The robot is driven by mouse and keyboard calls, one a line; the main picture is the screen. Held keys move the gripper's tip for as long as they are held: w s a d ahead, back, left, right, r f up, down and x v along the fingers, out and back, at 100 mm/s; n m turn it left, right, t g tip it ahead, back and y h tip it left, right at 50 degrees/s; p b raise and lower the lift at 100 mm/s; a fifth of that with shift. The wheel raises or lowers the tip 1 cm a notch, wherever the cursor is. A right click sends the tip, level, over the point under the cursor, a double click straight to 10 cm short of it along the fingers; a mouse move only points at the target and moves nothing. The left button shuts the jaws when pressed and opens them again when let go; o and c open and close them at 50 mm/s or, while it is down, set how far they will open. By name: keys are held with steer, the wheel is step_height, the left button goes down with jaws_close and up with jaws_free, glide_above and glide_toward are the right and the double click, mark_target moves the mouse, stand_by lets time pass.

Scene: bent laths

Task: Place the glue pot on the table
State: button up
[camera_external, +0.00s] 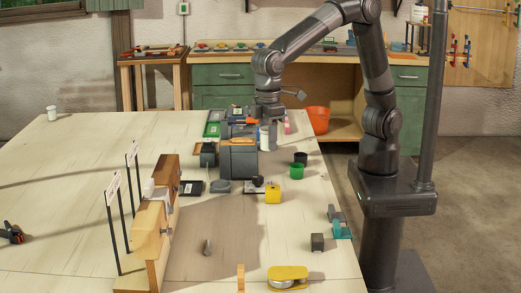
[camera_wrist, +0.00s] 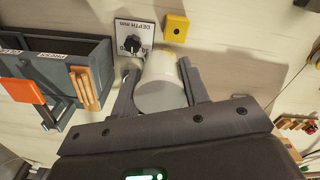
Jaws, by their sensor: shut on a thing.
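My gripper (camera_external: 267,122) is over the far part of the pale wooden table (camera_external: 85,190), beside a grey box. In the wrist view my gripper (camera_wrist: 158,72) is shut on a white, grey-ended cylinder, which looks like the glue pot (camera_wrist: 160,98), with one finger on each side. In the external view a small white part of the pot (camera_external: 265,138) shows below the gripper, partly hidden by the grey box. I cannot tell whether its bottom touches the table.
The grey box (camera_external: 238,160) stands close to the left of the pot. Dark and green cups (camera_external: 299,170) and a yellow block (camera_external: 273,196) stand nearer the camera. A depth dial plate (camera_wrist: 133,42) lies close by. The table's left side is largely clear.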

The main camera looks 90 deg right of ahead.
step_height(320, 180, up, 8)
steer(key=shift+r, duration=0.1)
steer(key=w+d+m, duration=0.4)
steer(key=d, duration=0.8)
steer(key=w+d+m, duration=0.4)
steer(key=w+d, duration=0.1)
steer(key=d, duration=0.7)
steer(key=s+d+m, duration=0.3)
steer(key=d+m, duration=0.2)
steer(key=d, duration=0.9)
steer(key=s+d+m, duration=0.4)
steer(key=d, duration=1.1)
step_height(320, 180, down, 11)
steer(key=w+a+f, duration=0.3)
steer(key=w+a, duration=0.1)
steer(key=w+a+f, duration=0.4)
steer(key=shift+w+f, duration=0.1)
steer(key=shift+f, duration=2.05)
steer(key=shift+f, duration=0.15)
